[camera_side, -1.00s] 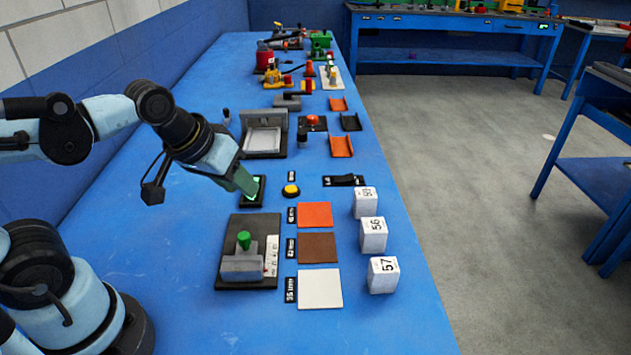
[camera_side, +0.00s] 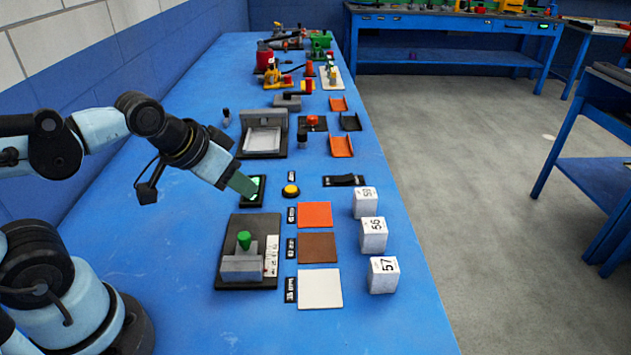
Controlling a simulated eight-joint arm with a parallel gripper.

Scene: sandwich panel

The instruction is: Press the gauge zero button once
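Which of these carries the gauge zero button is not readable. My gripper (camera_side: 243,185) has greenish fingers and points down at the left edge of the black box, left of the yellow button. Contact and finger gap cannot be made out.
Orange (camera_side: 315,215), brown (camera_side: 318,248) and white (camera_side: 320,289) squares lie right of the gauge. Numbered white blocks (camera_side: 373,235) stand along the right edge. A black switch (camera_side: 344,181), a grey press (camera_side: 263,141) and other fixtures lie farther back.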

